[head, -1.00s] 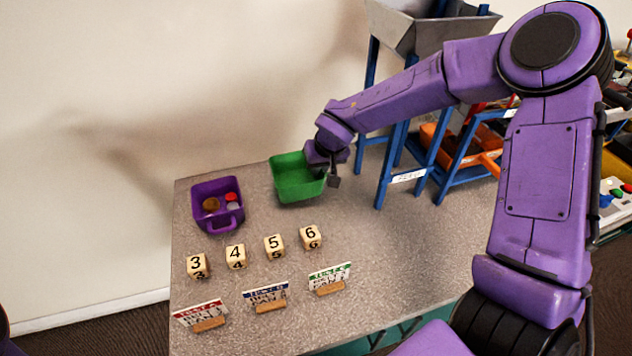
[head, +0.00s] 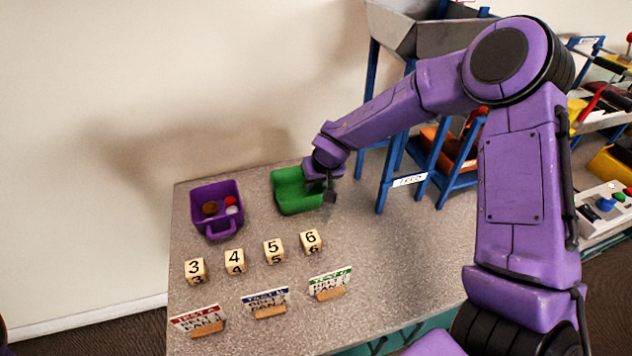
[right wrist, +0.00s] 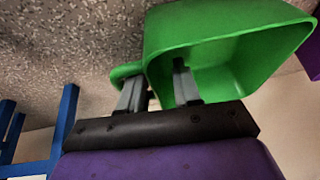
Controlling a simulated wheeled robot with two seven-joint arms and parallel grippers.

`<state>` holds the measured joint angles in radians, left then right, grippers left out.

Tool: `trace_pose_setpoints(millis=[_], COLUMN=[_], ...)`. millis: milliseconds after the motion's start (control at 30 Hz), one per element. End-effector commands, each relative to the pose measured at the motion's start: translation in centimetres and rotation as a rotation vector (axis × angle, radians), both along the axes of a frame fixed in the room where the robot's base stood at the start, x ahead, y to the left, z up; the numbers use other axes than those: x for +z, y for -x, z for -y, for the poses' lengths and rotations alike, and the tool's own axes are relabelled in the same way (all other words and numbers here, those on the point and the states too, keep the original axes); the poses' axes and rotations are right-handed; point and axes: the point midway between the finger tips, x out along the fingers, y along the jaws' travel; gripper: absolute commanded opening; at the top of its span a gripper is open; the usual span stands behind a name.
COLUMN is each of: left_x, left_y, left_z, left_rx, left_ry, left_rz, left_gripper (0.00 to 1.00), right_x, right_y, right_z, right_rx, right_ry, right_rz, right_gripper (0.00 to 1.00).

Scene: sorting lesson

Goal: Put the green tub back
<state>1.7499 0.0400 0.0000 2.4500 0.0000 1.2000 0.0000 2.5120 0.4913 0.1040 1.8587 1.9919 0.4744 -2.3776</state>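The green tub (head: 287,204) is at the back of the table, right of the purple tub (head: 217,222). My right gripper (head: 328,192) is at its right side. In the right wrist view the green tub (right wrist: 215,30) shows its open inside and a small handle (right wrist: 122,74). One finger of the right gripper (right wrist: 158,88) is inside the tub and the other outside by the handle, with the wall between; it looks shut on it. I cannot tell if the tub touches the table. My left gripper is not in view.
The purple tub holds several small round things. Number blocks (head: 235,261) stand in a row in front, with small signs (head: 265,302) nearer the front edge. A blue-legged stand with a grey hopper (head: 415,35) is close on the right. The table's right front (head: 420,260) is clear.

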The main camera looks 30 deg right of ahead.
Motion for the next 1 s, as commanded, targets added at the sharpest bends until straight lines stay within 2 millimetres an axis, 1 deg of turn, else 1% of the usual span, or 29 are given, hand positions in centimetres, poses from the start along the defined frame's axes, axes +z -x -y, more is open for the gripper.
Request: trace_pose_setpoints(millis=[67, 167, 267, 400, 500, 600, 733, 1000], left_x=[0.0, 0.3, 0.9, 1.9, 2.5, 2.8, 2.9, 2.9], left_y=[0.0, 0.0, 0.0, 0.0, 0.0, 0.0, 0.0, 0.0], left_z=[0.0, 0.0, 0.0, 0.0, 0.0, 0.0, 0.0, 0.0], left_rx=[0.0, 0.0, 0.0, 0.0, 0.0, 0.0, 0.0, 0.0], left_ry=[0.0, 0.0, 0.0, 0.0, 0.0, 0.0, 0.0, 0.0], left_rz=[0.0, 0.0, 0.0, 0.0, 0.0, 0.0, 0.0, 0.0], left_gripper=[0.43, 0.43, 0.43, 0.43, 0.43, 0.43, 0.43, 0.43], right_x=[0.1, 1.1, 3.3, 6.9, 9.0, 10.5, 11.4, 11.4], right_y=[0.0, 0.2, 1.0, 2.4, 3.4, 4.0, 4.5, 4.6], right_z=[0.0, 0.0, -0.1, -0.1, -0.1, -0.1, -0.1, -0.1], right_rx=[0.0, 0.001, 0.0, 0.001, 0.001, 0.0, 0.001, 0.001], right_ry=[0.0, -0.002, -0.004, -0.004, -0.004, -0.002, 0.0, 0.0], right_rz=[0.001, 0.001, 0.005, 0.006, 0.005, 0.004, 0.002, 0.0], right_gripper=[0.33, 0.33, 0.33, 0.33, 0.33, 0.33, 0.33, 0.33])
